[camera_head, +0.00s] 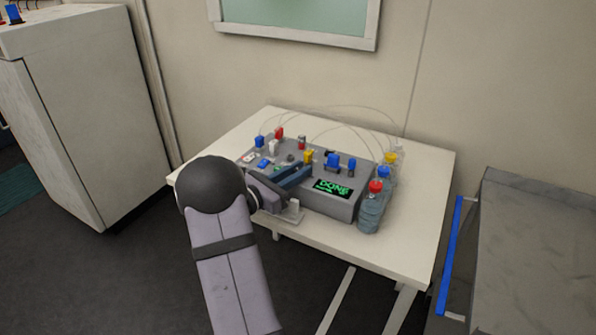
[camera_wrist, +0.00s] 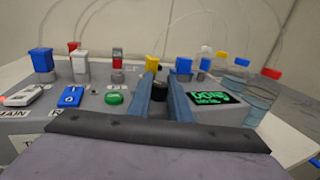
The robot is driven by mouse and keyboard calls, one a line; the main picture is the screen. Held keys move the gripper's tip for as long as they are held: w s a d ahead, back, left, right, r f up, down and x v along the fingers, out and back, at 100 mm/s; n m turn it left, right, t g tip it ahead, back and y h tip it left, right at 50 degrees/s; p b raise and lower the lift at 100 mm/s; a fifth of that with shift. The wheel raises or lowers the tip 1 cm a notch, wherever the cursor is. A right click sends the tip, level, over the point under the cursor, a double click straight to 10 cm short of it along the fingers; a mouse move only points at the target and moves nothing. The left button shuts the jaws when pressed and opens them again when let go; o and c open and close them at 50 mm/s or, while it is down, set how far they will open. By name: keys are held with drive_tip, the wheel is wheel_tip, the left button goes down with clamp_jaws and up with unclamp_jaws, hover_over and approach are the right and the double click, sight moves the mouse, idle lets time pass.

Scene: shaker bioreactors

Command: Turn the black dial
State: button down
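The black dial (camera_wrist: 160,86) sits on the top of the grey bioreactor box in the wrist view, between the two blue-grey fingers of my gripper (camera_wrist: 161,76). The fingers are apart, one on each side of the dial, and it nearly fills the gap. I cannot tell whether they press on it. In the head view my gripper (camera_head: 296,174) reaches over the front left of the box (camera_head: 345,209), and the dial cannot be made out there. A green screen (camera_wrist: 215,98) reading "DONE" is right of the fingers.
A green button (camera_wrist: 115,99) and a blue switch (camera_wrist: 71,97) lie left of the fingers. Several coloured-cap valves stand behind. Capped bottles (camera_head: 370,212) stand at the box's right end, with thin tubes arching above. The white table (camera_head: 415,225) has free room at right.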

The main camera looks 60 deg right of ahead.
drive_tip(key=n+t+b, duration=0.2)
drive_tip(key=t, duration=0.1)
drive_tip(key=shift+s+h, duration=0.1)
drive_tip(key=shift+h, duration=0.2)
drive_tip(key=shift+n+t+b, duration=0.3)
drive_tip(key=shift+n+t, duration=0.2)
drive_tip(key=shift+t, duration=0.3)
drive_tip(key=c, duration=1.6)
unclamp_jaws()
